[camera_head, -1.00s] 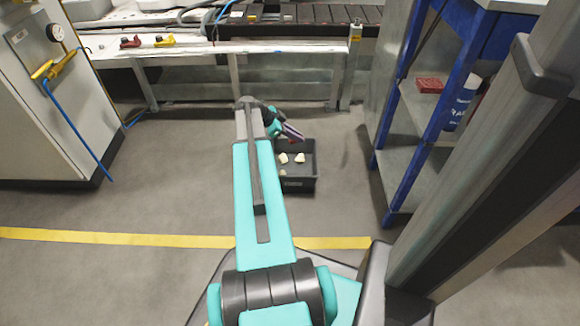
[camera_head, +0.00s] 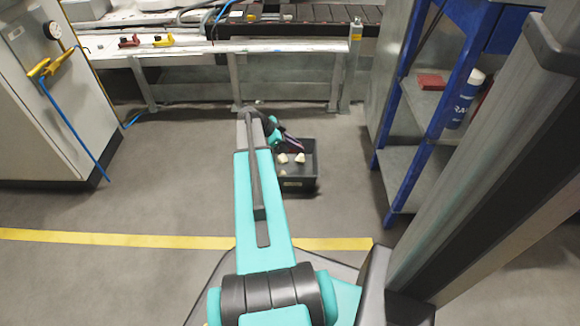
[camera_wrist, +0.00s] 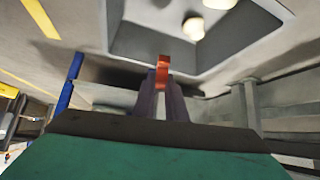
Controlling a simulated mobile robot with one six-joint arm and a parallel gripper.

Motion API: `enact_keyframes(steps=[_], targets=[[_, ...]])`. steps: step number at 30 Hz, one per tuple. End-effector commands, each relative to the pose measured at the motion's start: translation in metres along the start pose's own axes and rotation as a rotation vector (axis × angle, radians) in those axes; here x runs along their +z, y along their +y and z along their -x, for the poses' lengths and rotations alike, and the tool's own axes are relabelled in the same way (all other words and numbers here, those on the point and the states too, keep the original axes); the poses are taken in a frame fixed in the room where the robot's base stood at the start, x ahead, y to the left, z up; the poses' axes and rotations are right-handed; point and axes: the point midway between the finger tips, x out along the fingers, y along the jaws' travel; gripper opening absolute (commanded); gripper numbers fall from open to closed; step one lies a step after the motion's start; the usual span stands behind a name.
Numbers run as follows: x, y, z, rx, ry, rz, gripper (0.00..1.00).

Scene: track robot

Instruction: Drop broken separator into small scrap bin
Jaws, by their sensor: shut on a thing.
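My gripper (camera_head: 294,143) is over the back part of the small black scrap bin (camera_head: 300,184), seen in the head view. In the wrist view my gripper (camera_wrist: 161,94) is shut on a small orange-red piece, the separator (camera_wrist: 162,70), held between the fingertips. The bin's grey inner walls (camera_wrist: 140,40) fill the top of the wrist view. Pale scraps (camera_head: 299,158) lie in the bin. The separator is too small to make out in the head view, and whether it is broken cannot be told.
A blue-framed shelf (camera_head: 405,160) stands right of the bin. A conveyor bench (camera_head: 190,52) runs along the back. A grey cabinet (camera_head: 45,110) is at the left. The floor between cabinet and bin is clear, with a yellow line (camera_head: 130,239) across it.

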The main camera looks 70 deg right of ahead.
Motion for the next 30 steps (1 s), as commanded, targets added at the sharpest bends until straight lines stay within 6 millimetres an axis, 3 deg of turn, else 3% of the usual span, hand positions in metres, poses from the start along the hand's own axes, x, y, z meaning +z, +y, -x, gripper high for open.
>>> enact_keyframes(steps=[1, 2, 3, 6, 20, 30], targets=[[0.0, 0.0, 0.0, 0.0, 0.0, 0.0, 0.0], [0.0, 0.0, 0.0, 0.0, 0.0, 0.0, 0.15], [0.0, 0.0, 0.0, 0.0, 0.0, 0.0, 0.22], [0.0, 0.0, 0.0, 0.0, 0.0, 0.0, 0.33], [-0.001, 0.0, 0.009, -0.001, 0.0, 0.001, 0.33], [-0.002, -0.001, 0.053, -0.003, -0.001, 0.002, 0.33]])
